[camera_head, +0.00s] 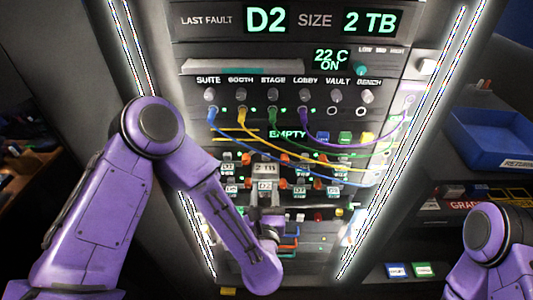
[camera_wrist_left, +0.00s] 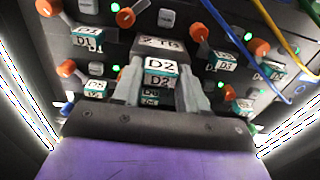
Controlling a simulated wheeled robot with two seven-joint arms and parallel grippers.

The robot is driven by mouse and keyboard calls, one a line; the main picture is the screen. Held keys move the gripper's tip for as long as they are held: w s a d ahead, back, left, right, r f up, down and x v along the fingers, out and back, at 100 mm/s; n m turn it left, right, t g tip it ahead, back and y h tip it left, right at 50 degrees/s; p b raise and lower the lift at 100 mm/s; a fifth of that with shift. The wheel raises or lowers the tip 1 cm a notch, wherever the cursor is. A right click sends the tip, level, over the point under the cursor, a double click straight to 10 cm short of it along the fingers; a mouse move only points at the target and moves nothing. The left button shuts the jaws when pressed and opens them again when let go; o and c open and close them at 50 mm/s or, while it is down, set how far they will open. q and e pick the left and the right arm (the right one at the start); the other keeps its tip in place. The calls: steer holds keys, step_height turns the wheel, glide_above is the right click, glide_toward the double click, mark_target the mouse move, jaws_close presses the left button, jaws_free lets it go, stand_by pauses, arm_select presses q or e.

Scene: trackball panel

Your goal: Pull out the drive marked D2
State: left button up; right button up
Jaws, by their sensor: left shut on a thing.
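The drive D2 (camera_head: 265,186) has a white and teal front label and "2 TB" on its top face. It sticks out of the drive rows farther than its neighbours. In the left wrist view the drive (camera_wrist_left: 160,64) stands between the two grey fingers of my left gripper (camera_wrist_left: 160,88), which is shut on its sides. In the head view my left gripper (camera_head: 265,205) reaches it from below. Whether its rear end is still in the bay cannot be told. My right gripper is out of view; only part of that arm shows at the lower right.
Other labelled drives, such as D1 (camera_wrist_left: 88,40) and D3 (camera_wrist_left: 226,60), sit close around with orange knobs. Coloured cables (camera_head: 330,140) hang above and to the right. A blue tray (camera_head: 490,138) is on the right shelf. Bright strips flank the rack.

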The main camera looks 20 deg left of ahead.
arm_select(q)
steer(key=shift+s+d, duration=0.15)
steer(key=shift+s, duration=0.45)
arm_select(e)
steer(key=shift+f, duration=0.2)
arm_select(q)
steer(key=b+v, duration=0.3)
steer(key=v, duration=0.5)
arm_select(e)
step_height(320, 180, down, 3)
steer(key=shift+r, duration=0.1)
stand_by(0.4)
